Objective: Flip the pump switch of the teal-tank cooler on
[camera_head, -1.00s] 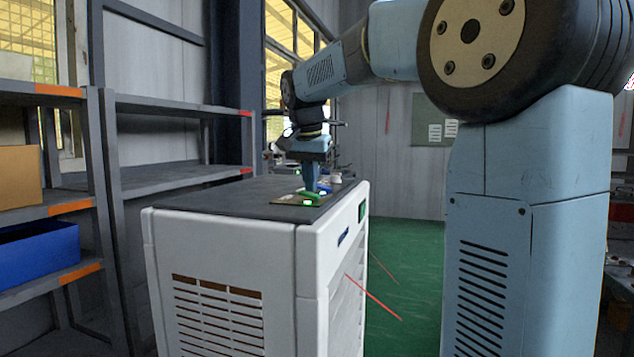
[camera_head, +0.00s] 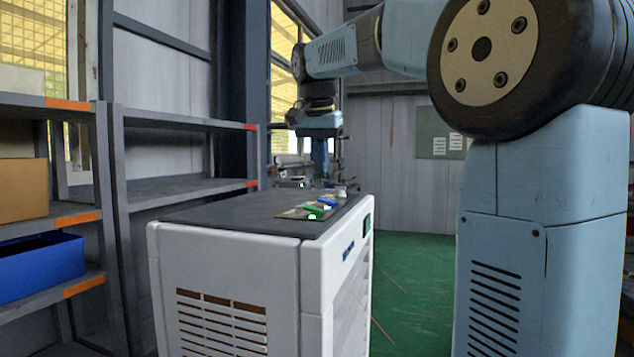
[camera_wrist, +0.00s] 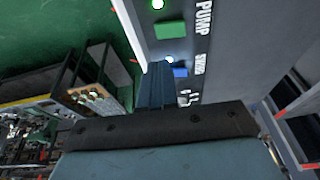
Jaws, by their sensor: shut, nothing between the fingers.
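A white cooler cabinet (camera_head: 235,260) with a dark top stands in the head view. Its top panel carries a green switch (camera_head: 317,210) and a blue switch (camera_head: 327,202). The wrist view shows the green switch (camera_wrist: 170,32) beside the label PUMP (camera_wrist: 205,17), with a bright green-white lamp (camera_wrist: 157,4) near it. The blue switch (camera_wrist: 180,72) has a bright lamp (camera_wrist: 169,60) too. My gripper (camera_head: 320,182) is shut and empty, raised above the panel's far part. In the wrist view its fingers (camera_wrist: 157,70) appear beside the blue switch. No teal tank can be made out.
Grey shelves (camera_head: 180,190) stand at the left, with a blue bin (camera_head: 40,265) and a cardboard box (camera_head: 22,190). Green floor (camera_head: 410,270) lies open right of the cabinet. More equipment (camera_head: 300,165) stands behind it.

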